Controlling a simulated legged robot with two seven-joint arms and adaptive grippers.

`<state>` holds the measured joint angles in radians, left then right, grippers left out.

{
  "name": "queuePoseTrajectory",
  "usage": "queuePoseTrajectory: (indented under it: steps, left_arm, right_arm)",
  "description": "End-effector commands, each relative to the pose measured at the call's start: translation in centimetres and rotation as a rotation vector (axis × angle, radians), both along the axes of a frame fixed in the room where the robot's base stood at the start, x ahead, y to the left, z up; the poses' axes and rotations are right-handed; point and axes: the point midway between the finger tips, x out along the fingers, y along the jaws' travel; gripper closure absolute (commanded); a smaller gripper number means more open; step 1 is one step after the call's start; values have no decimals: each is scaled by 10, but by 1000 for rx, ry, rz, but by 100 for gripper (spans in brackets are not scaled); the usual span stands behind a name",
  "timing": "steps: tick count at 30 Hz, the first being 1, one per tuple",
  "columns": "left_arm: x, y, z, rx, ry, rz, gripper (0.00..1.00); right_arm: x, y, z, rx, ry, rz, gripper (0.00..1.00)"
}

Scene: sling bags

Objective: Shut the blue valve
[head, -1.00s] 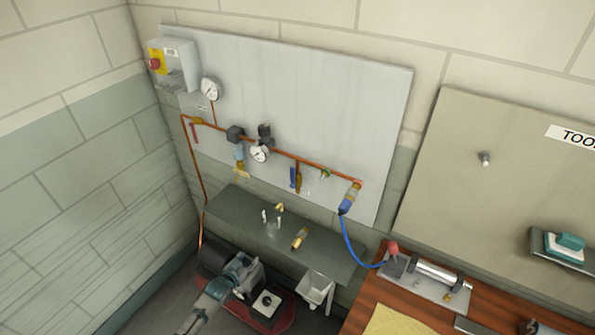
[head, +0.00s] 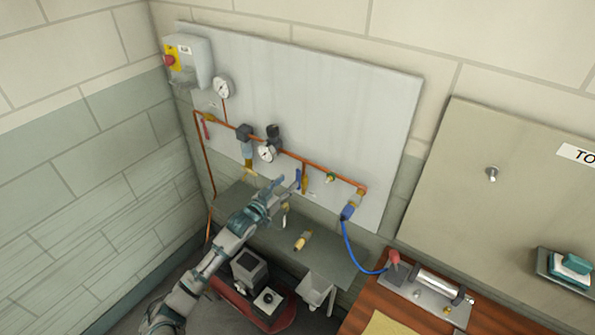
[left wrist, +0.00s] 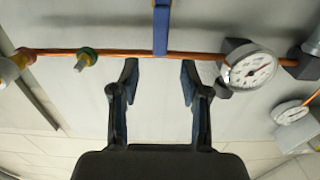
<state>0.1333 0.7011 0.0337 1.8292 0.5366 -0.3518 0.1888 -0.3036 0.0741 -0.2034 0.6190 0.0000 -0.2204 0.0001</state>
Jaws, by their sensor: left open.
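The blue valve's handle (head: 298,179) hangs down from the copper pipe (head: 285,152) on the grey wall panel, crosswise to the pipe. In the left wrist view the blue handle (left wrist: 161,27) also stands crosswise to the copper pipe (left wrist: 110,54). My left gripper (head: 284,189) is just left of and close to the handle in the head view. In the left wrist view its open fingers (left wrist: 157,76) are spread on either side of the handle's line, with nothing between them. The handle appears beyond the fingertips. My right gripper is not in view.
A pressure gauge (head: 266,153) sits left of the valve on the pipe. A green-and-brass fitting (head: 330,177) and a blue hose (head: 352,245) are to the right. A grey shelf (head: 340,262) with a brass part (head: 303,240) juts out below.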

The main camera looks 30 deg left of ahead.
Motion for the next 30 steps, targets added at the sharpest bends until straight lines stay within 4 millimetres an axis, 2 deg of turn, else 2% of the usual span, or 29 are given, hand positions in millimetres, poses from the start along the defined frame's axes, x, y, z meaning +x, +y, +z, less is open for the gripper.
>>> queuePoseTrajectory:
  steps: [3,9,17,23,28,30]
  left_arm:
    - [28,-1,2,-3,-2,1,54]
    - [60,0,-1,-6,0,2,54]
    - [74,-1,-2,-3,0,2,54]
    - [74,-2,-2,-2,0,1,54]
    - [74,-4,-1,-1,1,1,97]
    - [74,-3,-1,-1,1,1,100]
  right_arm:
    - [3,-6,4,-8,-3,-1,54]
    - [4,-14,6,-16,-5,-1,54]
    - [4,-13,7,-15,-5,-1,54]
    - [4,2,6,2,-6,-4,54]
    - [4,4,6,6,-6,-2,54]
    - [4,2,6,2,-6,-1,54]
